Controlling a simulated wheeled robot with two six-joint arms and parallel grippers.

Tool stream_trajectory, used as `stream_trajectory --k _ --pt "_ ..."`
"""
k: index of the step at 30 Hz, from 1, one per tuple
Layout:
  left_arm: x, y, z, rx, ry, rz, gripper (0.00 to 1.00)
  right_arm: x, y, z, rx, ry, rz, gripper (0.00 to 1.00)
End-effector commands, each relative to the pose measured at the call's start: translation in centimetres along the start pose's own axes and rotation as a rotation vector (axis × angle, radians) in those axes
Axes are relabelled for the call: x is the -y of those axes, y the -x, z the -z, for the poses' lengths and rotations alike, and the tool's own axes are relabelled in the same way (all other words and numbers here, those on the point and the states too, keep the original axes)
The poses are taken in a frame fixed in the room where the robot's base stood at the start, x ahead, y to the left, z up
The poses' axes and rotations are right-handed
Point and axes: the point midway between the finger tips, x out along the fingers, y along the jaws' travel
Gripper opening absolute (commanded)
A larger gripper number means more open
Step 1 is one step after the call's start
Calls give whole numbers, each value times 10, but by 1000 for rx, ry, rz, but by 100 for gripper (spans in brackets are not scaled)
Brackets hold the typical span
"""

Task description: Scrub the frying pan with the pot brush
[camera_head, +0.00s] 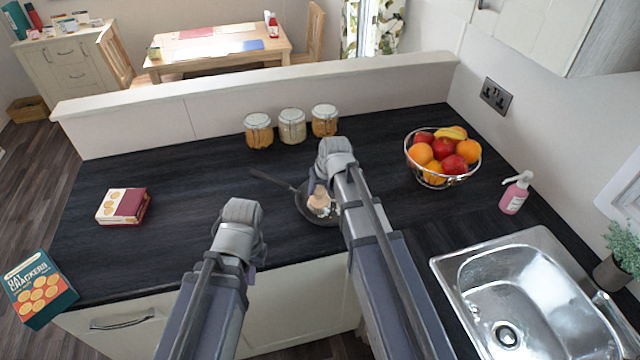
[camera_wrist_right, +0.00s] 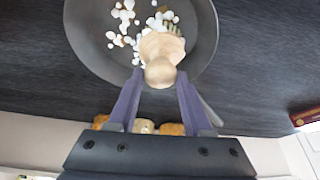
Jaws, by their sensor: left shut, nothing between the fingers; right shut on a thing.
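The dark frying pan (camera_head: 304,207) lies on the black counter, its handle pointing to the upper left in the head view. In the right wrist view the pan (camera_wrist_right: 90,50) holds white suds. My right gripper (camera_wrist_right: 155,95) is shut on the pot brush (camera_wrist_right: 162,58), a pale wooden knob with bristles, held over the pan. The bristles show beside white foam; whether they touch the pan cannot be told. The brush also shows in the head view (camera_head: 319,197), partly hidden by my right arm. My left gripper (camera_head: 248,250) is shut and empty, above the counter's front edge, left of the pan.
Three lidded jars (camera_head: 292,126) stand behind the pan. A wire fruit bowl (camera_head: 443,178) and a pink soap bottle (camera_head: 515,193) are to the right, near the steel sink (camera_head: 530,290). A red-and-cream box (camera_head: 122,206) and a cracker box (camera_head: 38,289) are at left. Counter between is clear.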

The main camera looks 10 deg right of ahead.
Motion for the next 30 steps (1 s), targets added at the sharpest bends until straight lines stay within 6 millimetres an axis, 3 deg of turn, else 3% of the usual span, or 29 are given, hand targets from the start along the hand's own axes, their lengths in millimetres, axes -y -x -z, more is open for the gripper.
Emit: stream_trajectory --k 4,13,30 --pt "0 1 0 0 0 0 0 3 5 -11 4 0 0 0" --pt "0 1 0 0 0 0 0 1 6 -12 1 -1 -2 0" --pt "0 -1 0 0 0 0 0 -18 12 -30 1 0 -2 0"
